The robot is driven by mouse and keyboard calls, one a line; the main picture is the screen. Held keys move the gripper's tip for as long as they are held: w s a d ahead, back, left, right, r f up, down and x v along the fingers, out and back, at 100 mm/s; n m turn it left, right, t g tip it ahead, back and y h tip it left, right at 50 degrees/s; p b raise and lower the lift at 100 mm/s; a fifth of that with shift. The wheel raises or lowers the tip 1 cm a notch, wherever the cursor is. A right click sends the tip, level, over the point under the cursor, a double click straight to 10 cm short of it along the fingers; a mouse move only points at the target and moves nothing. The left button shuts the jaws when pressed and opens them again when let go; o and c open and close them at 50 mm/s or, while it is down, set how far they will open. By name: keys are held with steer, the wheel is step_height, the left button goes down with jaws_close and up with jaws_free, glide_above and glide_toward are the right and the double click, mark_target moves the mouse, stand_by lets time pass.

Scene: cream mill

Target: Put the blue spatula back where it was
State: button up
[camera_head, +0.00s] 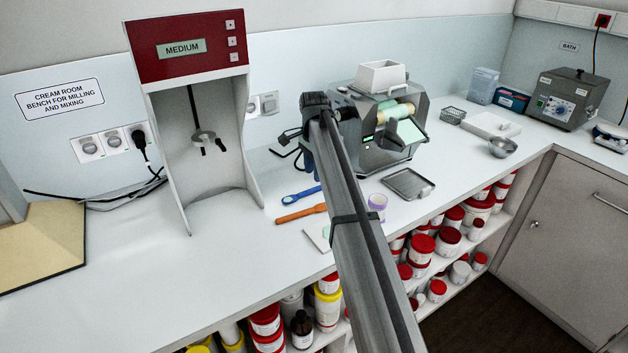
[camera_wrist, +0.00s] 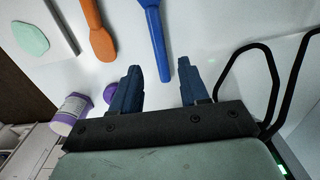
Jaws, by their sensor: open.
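The blue spatula (camera_head: 300,195) lies on the white bench, just behind an orange spatula (camera_head: 301,213). In the wrist view the blue spatula (camera_wrist: 155,42) runs down from the top edge, with its near end appearing between my fingertips. My gripper (camera_wrist: 159,70) is open, with one dark blue finger on each side of that end. Neither finger visibly touches it, and the height gap is hard to tell. In the head view my arm hides part of the gripper and the bench beneath it.
A purple-rimmed jar (camera_head: 377,202) and a white slab (camera_head: 318,235) stand near the bench front. The roller mill (camera_head: 385,135) and a metal tray (camera_head: 408,184) are to the right. The mixer stand (camera_head: 190,100) is left. Clear bench lies between the stand and the spatulas.

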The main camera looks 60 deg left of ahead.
mark_target(314, 189)
step_height(314, 189, up, 7)
stand_by(0.3)
steer(key=shift+f, duration=0.1)
